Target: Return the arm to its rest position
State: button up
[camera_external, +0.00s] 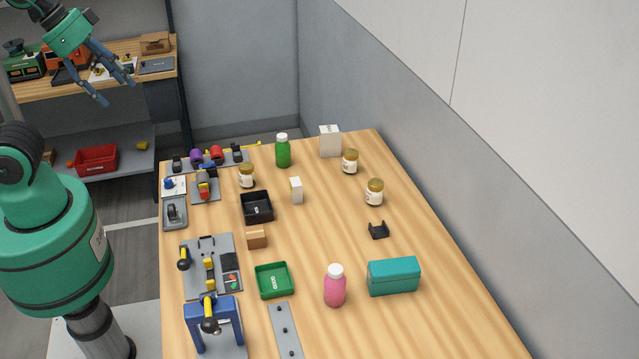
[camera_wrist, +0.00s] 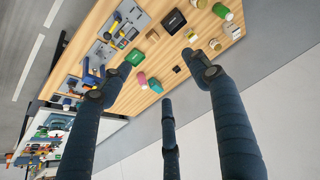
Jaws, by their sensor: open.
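My gripper (camera_external: 117,84) is at the upper left of the external view, at the end of my green arm. Its dark blue fingers are spread open with nothing between them. It is raised, and in the picture it overlaps the back shelving, well apart from the wooden table (camera_external: 330,235). In the wrist view my gripper (camera_wrist: 166,82) shows three spread fingers, with the table beyond them. Part of my arm is cut off by the left and top picture edges.
The table holds a green tray (camera_external: 274,280), a black bin (camera_external: 257,207), a pink bottle (camera_external: 335,287), a teal box (camera_external: 393,276), a green bottle (camera_external: 283,152) and several jars. Fixtures line its left side. A grey wall (camera_external: 420,150) runs along the right. Shelving (camera_external: 120,160) stands behind.

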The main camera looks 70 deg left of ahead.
notch_tip(320, 180, down, 8)
jog(key=b, duration=0.7)
jog(key=shift+r, duration=0.25)
